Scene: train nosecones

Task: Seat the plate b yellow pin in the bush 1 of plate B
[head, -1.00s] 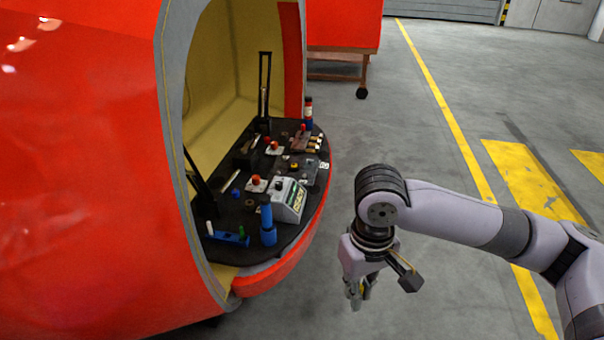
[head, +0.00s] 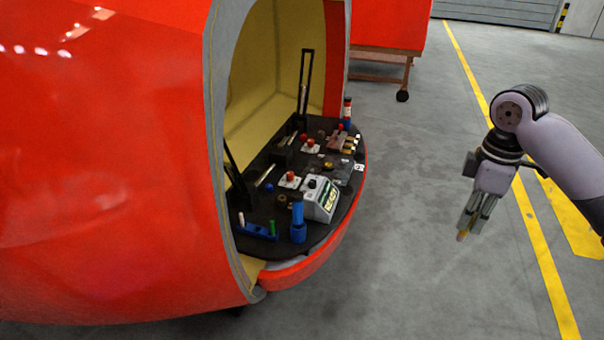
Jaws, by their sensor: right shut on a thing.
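My right gripper (head: 467,222) hangs over the open floor, to the right of the red nosecone and well apart from its dark deck (head: 335,215). It is shut on a small yellow pin (head: 461,237), whose tip shows below the fingers, pointing down. A dark grey plate (head: 344,174) and a brownish plate (head: 338,140) lie on the right part of the deck. I cannot tell which is plate B, and its bushes are too small to make out. My left gripper is not in view.
The red nosecone shell (head: 110,170) fills the left. On the deck stand a grey box with a label (head: 321,202), a blue cylinder (head: 298,225), a blue holder with pins (head: 256,232) and red buttons. A wheeled trolley (head: 385,65) stands behind. The floor between deck and gripper is clear.

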